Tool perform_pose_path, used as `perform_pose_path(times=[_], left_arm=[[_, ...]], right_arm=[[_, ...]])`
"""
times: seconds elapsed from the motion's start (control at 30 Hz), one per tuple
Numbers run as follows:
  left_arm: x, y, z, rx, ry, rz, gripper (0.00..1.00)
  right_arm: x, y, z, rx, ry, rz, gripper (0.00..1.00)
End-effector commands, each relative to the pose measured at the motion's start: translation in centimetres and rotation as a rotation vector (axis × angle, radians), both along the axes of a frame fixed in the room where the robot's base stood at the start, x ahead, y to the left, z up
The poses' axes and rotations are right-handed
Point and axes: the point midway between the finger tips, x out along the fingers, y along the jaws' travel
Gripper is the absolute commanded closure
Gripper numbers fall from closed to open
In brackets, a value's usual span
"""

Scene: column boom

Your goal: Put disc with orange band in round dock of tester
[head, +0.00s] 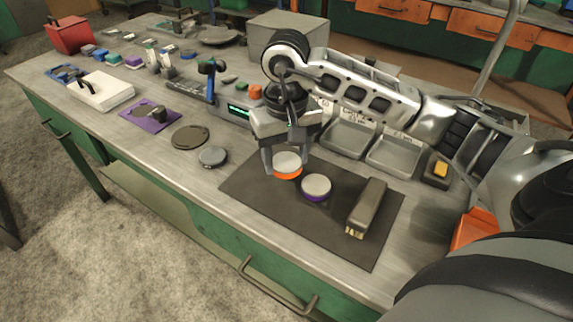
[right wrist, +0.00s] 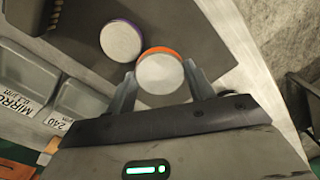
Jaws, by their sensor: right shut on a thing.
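The disc with orange band (head: 287,168) has a pale top and an orange side. In the right wrist view the disc (right wrist: 161,73) sits between the two fingertips (right wrist: 160,84). I cannot tell whether it touches the mat. The tester appears to be the grey box with a green display (head: 239,110), behind and left of my right gripper. Its round dock cannot be made out; my gripper and arm cover part of that area. My left gripper is not in view.
A disc with a purple band (head: 316,186) and a dark oblong tool (head: 367,205) lie on the dark mat (head: 335,230). Grey trays (head: 393,156) stand right. A round dark plate (head: 190,137) and a small grey disc (head: 213,155) lie left. The bench's front left is clear.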

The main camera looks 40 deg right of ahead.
Motion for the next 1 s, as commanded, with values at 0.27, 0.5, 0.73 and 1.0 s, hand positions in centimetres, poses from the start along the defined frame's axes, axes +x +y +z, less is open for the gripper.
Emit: perform_pose_path(times=[0.27, 0.5, 0.73, 1.0], left_arm=[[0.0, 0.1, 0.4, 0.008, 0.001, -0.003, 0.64], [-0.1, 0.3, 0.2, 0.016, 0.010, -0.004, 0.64], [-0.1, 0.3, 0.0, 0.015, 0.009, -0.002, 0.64], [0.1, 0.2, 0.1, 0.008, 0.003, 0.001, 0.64]], right_arm=[[1.1, -0.8, -2.2, 0.002, 0.004, 0.001, 0.81], [1.2, -0.7, -4.6, 0.002, -0.002, 0.001, 0.81], [1.2, -0.8, -4.7, 0.001, -0.004, 0.001, 0.81], [1.2, -0.8, -5.0, 0.001, -0.002, 0.001, 0.25]])
